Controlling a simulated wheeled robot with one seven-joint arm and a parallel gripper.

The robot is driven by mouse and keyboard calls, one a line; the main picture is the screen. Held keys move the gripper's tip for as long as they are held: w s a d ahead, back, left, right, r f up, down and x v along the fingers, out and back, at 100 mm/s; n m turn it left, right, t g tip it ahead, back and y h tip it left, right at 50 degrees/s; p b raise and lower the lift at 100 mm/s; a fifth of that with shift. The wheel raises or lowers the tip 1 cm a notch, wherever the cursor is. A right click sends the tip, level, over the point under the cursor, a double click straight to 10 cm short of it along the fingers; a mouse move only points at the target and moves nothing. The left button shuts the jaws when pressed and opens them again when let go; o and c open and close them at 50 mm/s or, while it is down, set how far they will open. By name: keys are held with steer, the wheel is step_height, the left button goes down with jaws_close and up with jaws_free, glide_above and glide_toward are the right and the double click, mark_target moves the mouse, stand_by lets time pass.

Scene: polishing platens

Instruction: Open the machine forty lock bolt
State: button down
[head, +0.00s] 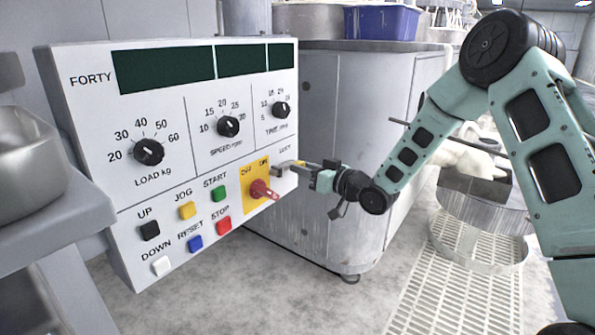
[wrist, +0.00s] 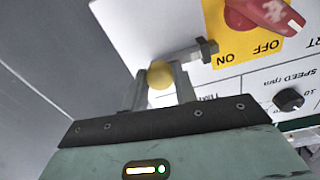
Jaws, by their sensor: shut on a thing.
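The machine marked FORTY has a white control panel (head: 85,105). Its lock bolt (head: 279,170) sits at the panel's right edge, beside the yellow ON/OFF plate. In the wrist view the bolt (wrist: 186,54) is a grey bar with a small block at one end and a yellow ball knob (wrist: 160,74) at the other. My gripper (head: 304,169) reaches in from the right at the bolt. In the wrist view my gripper (wrist: 161,84) is shut on the yellow knob, one finger on each side. The knob is mostly hidden in the head view.
A red rotary switch (head: 263,190) stands out from the yellow plate close to the bolt. Coloured buttons and black dials (head: 148,152) cover the panel. A grey cabinet (head: 345,110) stands behind my gripper. A grey ledge (head: 50,215) is at the left.

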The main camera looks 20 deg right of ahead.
steer(key=shift+w+d, duration=0.15)
steer(key=shift+d, duration=0.1)
steer(key=c, duration=1.1)
jaws_free()
steer(key=p+v, duration=0.4)
steer(key=v, duration=1.3)
steer(key=shift+s, duration=0.25)
steer(key=shift+d+f, duration=0.1)
